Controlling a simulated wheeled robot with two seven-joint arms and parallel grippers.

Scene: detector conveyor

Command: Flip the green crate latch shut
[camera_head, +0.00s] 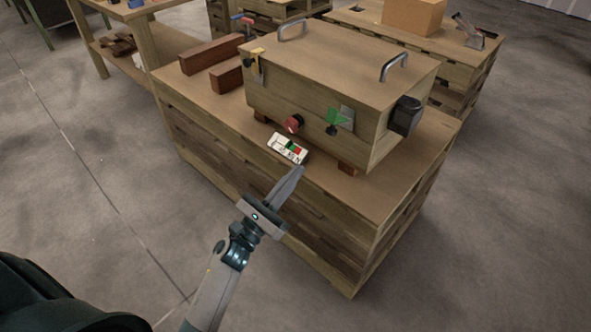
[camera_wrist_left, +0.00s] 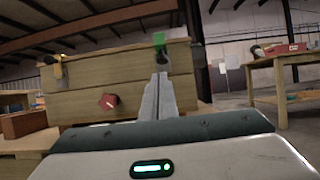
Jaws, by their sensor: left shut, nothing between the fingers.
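The green crate latch (camera_head: 336,118) sits on the front of a wooden crate (camera_head: 275,100), toward its right end, over a grey metal plate. A dark knob shows just below it. In the left wrist view the green latch (camera_wrist_left: 159,39) appears at the crate's upper edge, above my fingertips. My left gripper (camera_head: 299,169) is shut and empty, in front of and below the crate, apart from the latch. Its closed fingers (camera_wrist_left: 161,76) point at the crate front in the wrist view. My right gripper is not in view.
A yellow latch (camera_head: 257,68) and a red knob (camera_head: 293,123) are also on the crate front. A small panel with red and green parts (camera_head: 288,148) lies at the bench's front edge. A black box (camera_head: 405,115) is on the crate's right side. Wooden blocks (camera_head: 211,54) lie behind left.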

